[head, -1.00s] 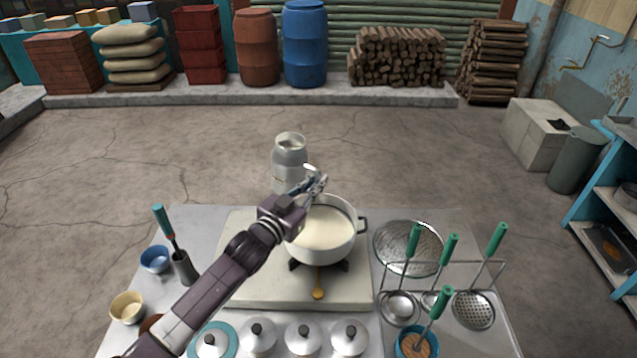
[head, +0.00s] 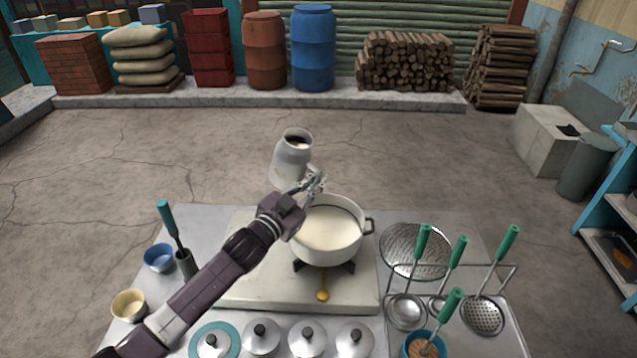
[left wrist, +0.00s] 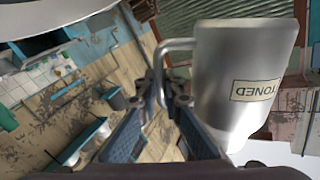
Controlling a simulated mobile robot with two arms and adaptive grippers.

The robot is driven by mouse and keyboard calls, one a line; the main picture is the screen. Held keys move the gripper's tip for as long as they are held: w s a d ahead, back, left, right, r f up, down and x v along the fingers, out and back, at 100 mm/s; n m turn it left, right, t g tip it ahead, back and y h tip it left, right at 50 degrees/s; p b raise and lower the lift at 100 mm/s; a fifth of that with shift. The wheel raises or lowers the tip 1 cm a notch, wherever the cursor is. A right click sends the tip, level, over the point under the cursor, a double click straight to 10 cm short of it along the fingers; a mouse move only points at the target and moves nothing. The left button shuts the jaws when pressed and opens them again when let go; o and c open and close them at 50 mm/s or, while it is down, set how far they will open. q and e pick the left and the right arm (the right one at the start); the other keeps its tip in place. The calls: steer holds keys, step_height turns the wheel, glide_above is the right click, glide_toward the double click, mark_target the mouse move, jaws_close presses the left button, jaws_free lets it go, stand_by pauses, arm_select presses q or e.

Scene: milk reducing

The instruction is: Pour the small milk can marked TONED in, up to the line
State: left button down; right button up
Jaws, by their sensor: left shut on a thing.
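The small metal milk can (head: 291,160) is held above the back left of the white pot, tilted a little. In the left wrist view the can (left wrist: 245,65) shows a label reading TONED (left wrist: 256,90). My left gripper (head: 313,184) is shut on the can, at its handle (left wrist: 172,47) in the left wrist view. The can's mouth looks dark inside, with a little pale milk at its edge. The white pot (head: 327,256) stands on the burner with pale milk (head: 328,229) in it. I cannot make out a line in the pot. My right gripper is not in view.
Several lidded pots stand along the front, and a rack of green-handled ladles (head: 405,310) is on the right. A blue bowl (head: 158,258) and a cream bowl (head: 129,305) are at left.

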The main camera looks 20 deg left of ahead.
arm_select(q)
steer(key=shift+w+a+f+m+b, duration=0.15)
steer(key=shift+a+m+b, duration=0.35)
steer(key=shift+m, duration=0.2)
steer(key=shift+w+a+f+m+b, duration=0.1)
steer(key=shift+a+f+m+b, duration=0.25)
steer(key=shift+f+b, duration=0.45)
steer(key=shift+w+a+f+m+b, duration=0.1)
steer(key=shift+a+f+m+b, duration=0.25)
steer(key=shift+f+b, duration=0.4)
steer(key=shift+w+a+f+m+b, duration=0.1)
steer(key=shift+a+f+m+b, duration=0.25)
steer(key=shift+f+b, duration=0.45)
steer(key=shift+w+a+f+m+b, duration=0.1)
steer(key=shift+a+f+m+b, duration=0.5)
steer(key=shift+b, duration=0.45)
steer(key=shift+w+a+f+m+b, duration=0.1)
steer(key=shift+a+f+m+b, duration=0.25)
steer(key=shift+f+m+b, duration=0.5)
steer(key=shift+w+a+m+b, duration=0.1)
steer(key=shift+a+m+b, duration=0.2)
steer(key=shift+m+b, duration=0.1)
steer(key=shift+a+f+m, duration=0.1)
steer(key=shift+a+m, duration=0.15)
steer(key=shift+m, duration=0.05)
steer(key=shift+w+a+f+m+b, duration=0.15)
steer(key=shift+a+f+m+b, duration=0.1)
steer(key=shift+a+m+b, duration=0.2)
